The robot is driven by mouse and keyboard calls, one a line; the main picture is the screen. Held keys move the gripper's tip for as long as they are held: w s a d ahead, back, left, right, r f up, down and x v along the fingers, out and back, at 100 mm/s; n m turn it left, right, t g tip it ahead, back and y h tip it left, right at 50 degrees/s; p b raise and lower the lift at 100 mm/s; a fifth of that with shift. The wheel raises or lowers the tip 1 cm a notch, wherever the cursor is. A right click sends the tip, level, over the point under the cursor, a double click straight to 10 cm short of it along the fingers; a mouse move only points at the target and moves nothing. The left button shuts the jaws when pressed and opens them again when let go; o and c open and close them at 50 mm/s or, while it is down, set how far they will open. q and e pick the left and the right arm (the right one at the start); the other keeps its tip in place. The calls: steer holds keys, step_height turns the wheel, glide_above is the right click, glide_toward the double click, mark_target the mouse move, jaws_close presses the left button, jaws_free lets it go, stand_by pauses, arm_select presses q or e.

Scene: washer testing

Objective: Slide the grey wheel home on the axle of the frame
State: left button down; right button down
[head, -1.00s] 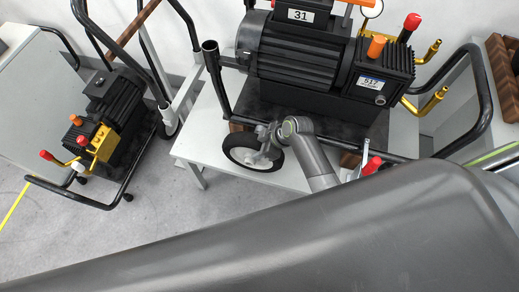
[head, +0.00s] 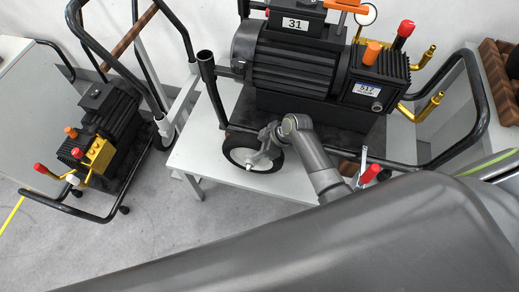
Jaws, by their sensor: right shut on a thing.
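The wheel (head: 234,159), with a black tyre and a pale grey hub, is at the lower left corner of the black tubular frame (head: 208,85), near the table's front edge. My right gripper (head: 264,152) is shut on the wheel at its hub side, in front of the tyre. The gripper and its wrist cover part of the wheel. The axle is hidden behind the wheel and gripper, and I cannot tell how far the wheel sits on it. My left gripper is not in view.
The frame carries a black motor and pump (head: 295,70) on a white table (head: 198,150). A red-handled clamp (head: 369,174) stands right of my right arm. A second washer cart (head: 110,125) stands on the floor at left. A brown rack (head: 499,80) is at far right.

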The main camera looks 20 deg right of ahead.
steer(key=shift+w+d+r+b, duration=0.1)
steer(key=shift+w+d+b, duration=0.3)
steer(key=shift+w, duration=0.4)
steer(key=shift+w+d, duration=0.1)
steer(key=c, duration=0.7)
jaws_free()
steer(key=shift+c, duration=0.2)
steer(key=shift+o, duration=0.5)
steer(key=p+v, duration=0.1)
steer(key=v, duration=1.6)
steer(key=shift+r, duration=0.25)
steer(key=shift+s+f, duration=0.1)
steer(key=shift+s, duration=0.1)
